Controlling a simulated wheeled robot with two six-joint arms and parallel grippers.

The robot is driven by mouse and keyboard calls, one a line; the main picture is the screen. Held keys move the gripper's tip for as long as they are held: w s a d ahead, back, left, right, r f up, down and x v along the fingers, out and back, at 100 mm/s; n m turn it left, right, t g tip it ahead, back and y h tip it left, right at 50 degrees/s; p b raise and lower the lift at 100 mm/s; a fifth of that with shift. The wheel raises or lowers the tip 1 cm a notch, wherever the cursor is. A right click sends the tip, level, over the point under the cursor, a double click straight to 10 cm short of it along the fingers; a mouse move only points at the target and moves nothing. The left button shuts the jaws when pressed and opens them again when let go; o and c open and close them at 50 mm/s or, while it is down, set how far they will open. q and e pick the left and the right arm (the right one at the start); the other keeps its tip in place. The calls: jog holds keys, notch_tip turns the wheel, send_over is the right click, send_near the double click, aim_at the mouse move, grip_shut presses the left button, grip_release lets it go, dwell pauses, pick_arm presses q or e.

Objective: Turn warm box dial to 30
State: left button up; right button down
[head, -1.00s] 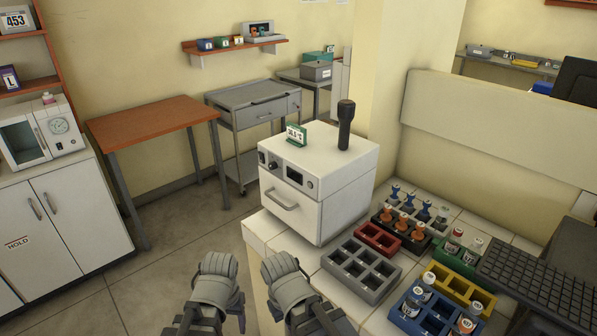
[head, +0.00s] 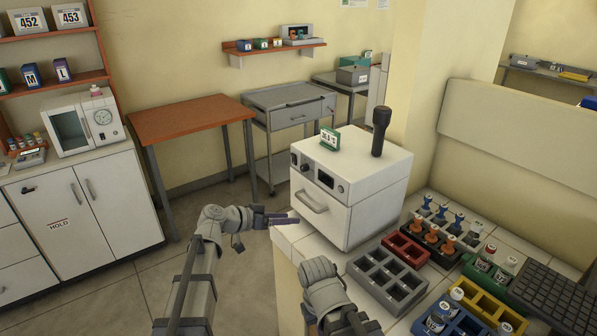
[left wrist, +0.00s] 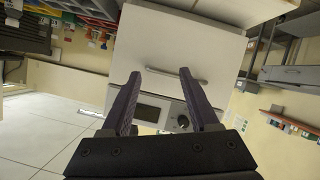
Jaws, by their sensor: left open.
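The warm box (head: 375,200) is a white box on the tiled counter with a front handle, a dark display (head: 325,180) and small dark knobs. The larger knob, which looks like the dial (head: 306,167), sits left of the display. My left gripper (head: 288,218) is open and empty, in front of and below the box's left front, apart from it. In the left wrist view, upside down, the display and dial (left wrist: 182,122) lie between my open fingers (left wrist: 165,98). The dial's setting is too small to read. My right arm shows at the bottom, but its gripper is out of view.
A green-framed sign (head: 330,139) and a black upright tool (head: 381,130) stand on the box. A grey rack (head: 388,280), a red rack (head: 405,247) and several bottles are on the counter to the right. Floor is open left of the counter.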

aim_at(302, 169)
pick_arm(q)
jog(key=w+a+r+m+t+h, duration=0.1)
jog(key=w+a+r+t+h, duration=0.2)
jog(key=w+r, duration=0.55)
jog(key=shift+t, duration=0.7)
jog(key=shift+s+d+x, duration=0.15)
jog(key=shift+x, duration=1.2)
jog(key=shift+s+d+x, duration=0.1)
jog(key=shift+s+x, duration=0.05)
jog(key=shift+x, duration=1.15)
jog(key=shift+s+d+x, duration=0.15)
jog(key=shift+x, duration=1.2)
jog(key=shift+f, duration=0.15)
jog(key=shift+s+a, duration=0.1)
grip_shut()
